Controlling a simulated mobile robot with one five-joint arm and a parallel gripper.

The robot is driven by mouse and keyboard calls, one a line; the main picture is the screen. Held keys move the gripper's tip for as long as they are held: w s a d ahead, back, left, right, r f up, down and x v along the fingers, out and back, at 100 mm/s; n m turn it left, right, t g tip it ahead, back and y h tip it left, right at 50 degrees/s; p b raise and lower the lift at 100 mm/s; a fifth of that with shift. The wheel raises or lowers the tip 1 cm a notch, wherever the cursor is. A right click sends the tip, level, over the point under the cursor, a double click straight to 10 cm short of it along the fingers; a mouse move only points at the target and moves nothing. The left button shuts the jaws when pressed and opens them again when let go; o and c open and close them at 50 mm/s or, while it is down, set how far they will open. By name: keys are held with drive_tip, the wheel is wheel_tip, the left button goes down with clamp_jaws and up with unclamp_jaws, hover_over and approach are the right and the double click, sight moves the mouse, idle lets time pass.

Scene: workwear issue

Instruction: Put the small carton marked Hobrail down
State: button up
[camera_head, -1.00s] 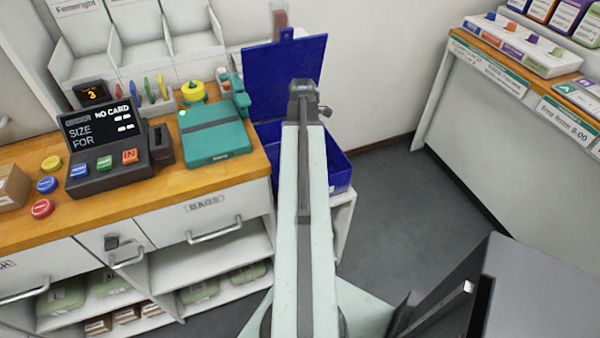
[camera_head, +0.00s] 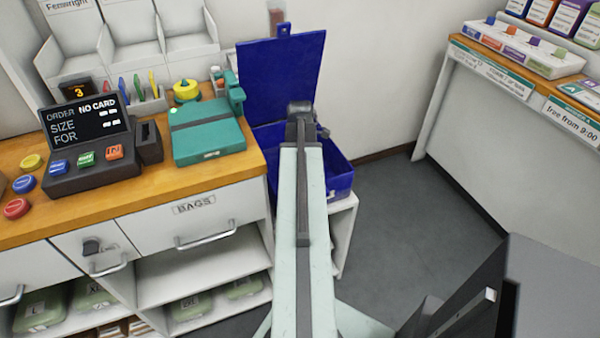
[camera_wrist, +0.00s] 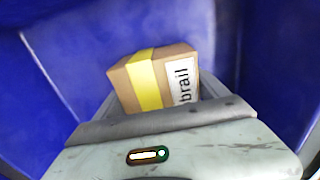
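The small carton (camera_wrist: 155,80) shows in the wrist view, brown with yellow tape and a white label whose visible letters read "brail". It sits tilted in the picture just beyond my gripper (camera_wrist: 165,118), whose body hides its lower part. The fingers are hidden, so I cannot tell whether they hold it. Blue walls surround the carton in that view. In the head view my arm reaches over the open blue bin (camera_head: 338,181), whose lid (camera_head: 280,80) stands up behind. The arm hides the gripper and carton there.
Left of the bin is a wooden counter (camera_head: 185,178) with an order terminal (camera_head: 90,150) and a teal device (camera_head: 208,135). The bin stands on a white shelf unit (camera_head: 342,235). Grey floor (camera_head: 400,200) lies open to the right, before another counter (camera_head: 490,110).

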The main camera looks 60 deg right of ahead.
drive_tip(key=shift+o, duration=1.1)
drive_tip(key=shift+r, duration=0.1)
wheel_tip(320, 180, up, 12)
drive_tip(key=p, duration=1.2)
drive_tip(key=shift+r+p, duration=0.2)
drive_tip(key=shift+p, duration=0.1)
drive_tip(key=shift+f, duration=0.1)
